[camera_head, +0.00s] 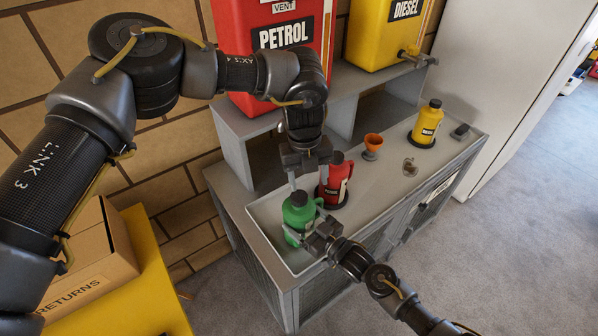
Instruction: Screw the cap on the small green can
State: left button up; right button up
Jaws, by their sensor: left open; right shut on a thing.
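The small green can (297,217) stands upright near the left end of the bench tray. A dark cap (298,197) sits on its top; I cannot tell how tightly it is seated. My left gripper (308,182) points down just above the can, open, with its fingers apart near the height of the cap. My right gripper (304,228) comes in from the lower right and is shut on the green can low on its side, hiding part of its body.
A small red can (336,182) stands close behind the green one. An orange funnel (373,143), a small metal part (410,167) and a small yellow can (427,124) are further right. Large petrol (285,45) and diesel (385,35) containers stand on the shelf (345,85) behind.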

aim_at(299, 197)
pick_arm(q)
jog(key=n, duration=0.5)
jog(key=shift+w+a+r, duration=0.1)
jog(key=shift+a+r, duration=0.15)
jog(key=n, duration=0.5)
jog(key=shift+w+a+r+n, duration=0.1)
jog(key=shift+a+r+n, duration=0.15)
jog(key=shift+n, duration=0.15)
jog(key=n, duration=0.4)
jog(key=a+n, duration=0.1)
jog(key=n, duration=0.2)
jog(key=shift+w+y, duration=0.15)
jog(key=shift+y, duration=0.15)
jog(key=n, duration=0.5)
jog(key=shift+a, duration=0.15)
jog(key=shift+w+f, duration=0.1)
jog(key=shift+f, duration=3.9)
